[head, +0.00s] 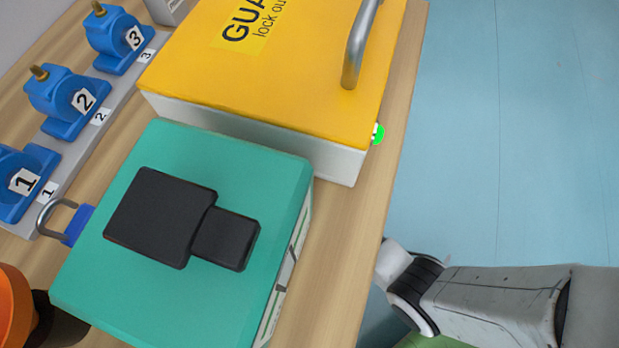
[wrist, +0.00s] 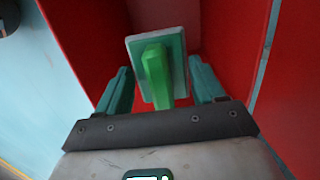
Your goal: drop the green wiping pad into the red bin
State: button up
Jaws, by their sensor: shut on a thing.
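The green wiping pad (wrist: 157,70) shows in the wrist view, a pale green plate with a bright green grip block. My gripper (wrist: 160,88) has teal fingers on either side of the grip block and is shut on the pad. The red bin (wrist: 235,30) shows in the wrist view as red walls to the left and right of the pad; the pad appears between these walls. How deep the pad sits is hard to tell. In the head view my arm is at the lower right, and the gripper, pad and bin are out of sight.
In the head view a wooden bench (head: 345,240) holds a teal case (head: 90,265) with a black handle, a yellow-lidded box (head: 310,85), and blue numbered units (head: 60,95) at the left. An orange object (head: 12,300) is at lower left. Blue floor (head: 510,130) is clear at right.

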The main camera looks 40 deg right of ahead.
jog(key=o, duration=1)
jog(key=r+p, duration=0.1)
jog(key=r, duration=0.2)
jog(key=r+p, duration=0.1)
jog(key=r, duration=0.3)
jog(key=w+r+p, duration=0.1)
jog(key=r+p, duration=0.1)
jog(key=r, duration=0.1)
jog(key=shift+d+r, duration=0.35)
jog(key=shift+r, duration=0.05)
